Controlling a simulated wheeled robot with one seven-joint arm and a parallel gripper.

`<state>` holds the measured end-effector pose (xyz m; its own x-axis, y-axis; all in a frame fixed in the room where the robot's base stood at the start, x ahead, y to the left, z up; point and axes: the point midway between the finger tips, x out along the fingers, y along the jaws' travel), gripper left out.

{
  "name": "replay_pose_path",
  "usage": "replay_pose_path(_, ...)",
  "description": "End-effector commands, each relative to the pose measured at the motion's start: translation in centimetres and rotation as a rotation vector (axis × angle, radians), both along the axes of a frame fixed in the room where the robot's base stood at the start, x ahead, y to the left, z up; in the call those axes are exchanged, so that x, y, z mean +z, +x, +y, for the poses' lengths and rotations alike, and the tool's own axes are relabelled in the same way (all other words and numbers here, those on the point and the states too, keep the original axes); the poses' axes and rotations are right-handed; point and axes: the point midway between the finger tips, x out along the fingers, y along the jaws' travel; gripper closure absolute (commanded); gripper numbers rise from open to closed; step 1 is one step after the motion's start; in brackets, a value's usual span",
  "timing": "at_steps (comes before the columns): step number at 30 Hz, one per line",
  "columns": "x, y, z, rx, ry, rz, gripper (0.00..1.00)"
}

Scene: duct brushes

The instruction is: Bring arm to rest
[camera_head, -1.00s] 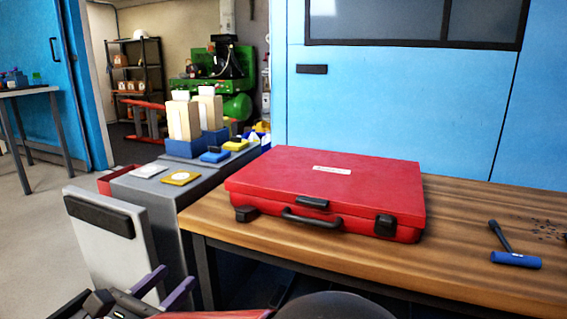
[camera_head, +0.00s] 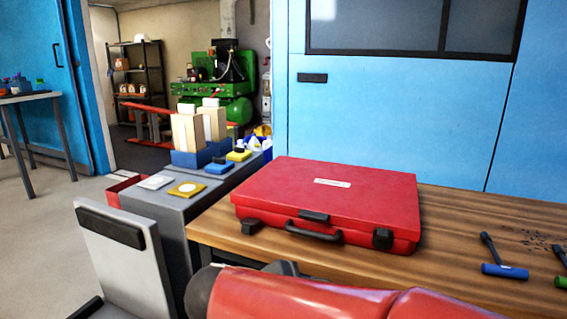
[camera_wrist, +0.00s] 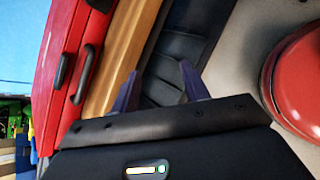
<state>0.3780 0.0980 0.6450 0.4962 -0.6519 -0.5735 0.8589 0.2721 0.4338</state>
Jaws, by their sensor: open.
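My gripper (camera_wrist: 158,85) shows in the wrist view with its two purple fingers apart and nothing between them. It is over the front edge of the wooden table (camera_wrist: 118,62), with dark panels below it. In the head view the gripper is out of sight; my red arm crosses the bottom of the picture in front of the table (camera_head: 455,262). A closed red case (camera_head: 330,195) with a black handle lies on the table. The case also shows at the left of the wrist view (camera_wrist: 62,50).
A blue-headed brush (camera_head: 504,270) and a green-headed one (camera_head: 561,281) lie on the table at right, near dark specks. A grey cabinet (camera_head: 175,212) left of the table bears boxes and small pads. A grey panel (camera_head: 125,262) stands in front. Open floor is at far left.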

Motion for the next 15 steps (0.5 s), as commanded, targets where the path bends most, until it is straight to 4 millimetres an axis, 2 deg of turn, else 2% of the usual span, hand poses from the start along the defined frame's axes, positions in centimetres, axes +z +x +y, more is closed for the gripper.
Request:
replay_pose_path(1,1.2,-1.5,-3.3,-0.143,0.149,-0.026,0.55)
replay_pose_path(3,1.0,-3.7,-6.2,-0.341,0.37,-0.073,0.55)
replay_pose_path(6,1.0,-6.6,-8.6,-0.624,0.684,-0.175,0.55)
replay_pose_path(10,1.7,-9.0,-9.6,-0.936,1.04,-0.336,0.55)
replay_pose_path(15,2.8,-10.0,-9.8,-1.177,1.334,-0.493,0.55)
